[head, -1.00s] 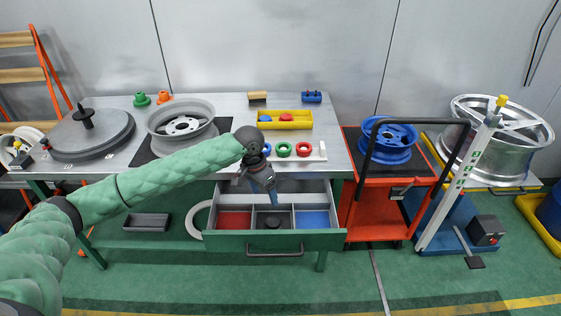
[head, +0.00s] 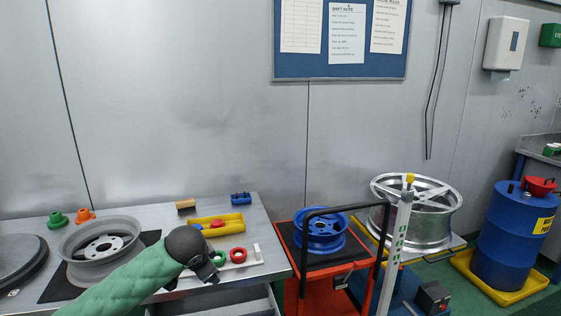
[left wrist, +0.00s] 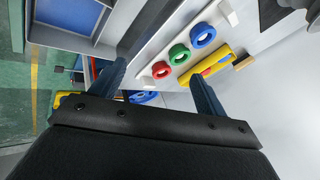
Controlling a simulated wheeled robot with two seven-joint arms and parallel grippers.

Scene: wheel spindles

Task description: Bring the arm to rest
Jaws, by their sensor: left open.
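My left arm comes in from the lower left in the head view. Its gripper (head: 208,270) is over the front part of the workbench, beside the ring holder. In the left wrist view the two blue fingers (left wrist: 160,85) stand wide apart with nothing between them. Beyond them is the white holder (left wrist: 192,48) with a red ring (left wrist: 161,70), a green ring (left wrist: 179,54) and a blue ring (left wrist: 203,35). In the head view the green ring (head: 218,258) and red ring (head: 238,255) show; my arm hides the blue one. My right gripper is not in view.
A wheel rim (head: 98,245) lies on the bench, with a yellow tray (head: 222,226) behind my wrist. A red cart (head: 318,285) with a blue wheel (head: 322,232) stands to the right. An open drawer compartment (left wrist: 75,15) shows in the left wrist view.

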